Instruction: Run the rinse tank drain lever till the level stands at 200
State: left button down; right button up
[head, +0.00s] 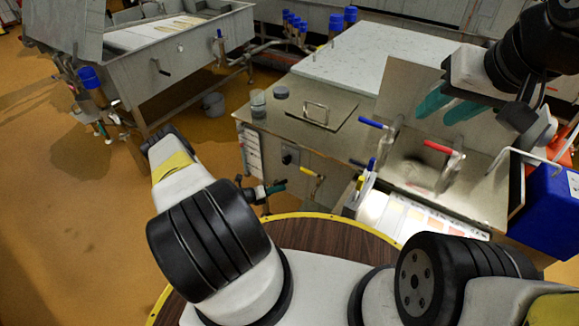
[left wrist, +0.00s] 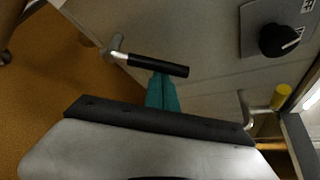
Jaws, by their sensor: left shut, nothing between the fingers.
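A lever with a black handle (left wrist: 157,65) sticks out from the grey cabinet front in the left wrist view. My left gripper (left wrist: 162,92) is shut and empty, its teal fingertips right at the handle's underside; I cannot tell whether they touch it. In the head view my left gripper (head: 277,187) is low at the cabinet front. A yellow-handled lever (head: 308,172) is to its right, also in the left wrist view (left wrist: 282,96). No label names the drain lever legibly. A white strip (head: 250,150) on the cabinet has unreadable marks. My right gripper (head: 447,107) is open above the counter.
A black knob (head: 289,157) sits on the cabinet front, also in the left wrist view (left wrist: 280,40). A blue bin (head: 548,205) is at the right. Floor at the left is open.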

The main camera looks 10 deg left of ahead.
pick_arm(q)
jog(key=shift+w+a+r, duration=0.3)
jog(key=shift+a+r, duration=0.25)
jog(key=shift+r, duration=0.05)
dwell(0.4)
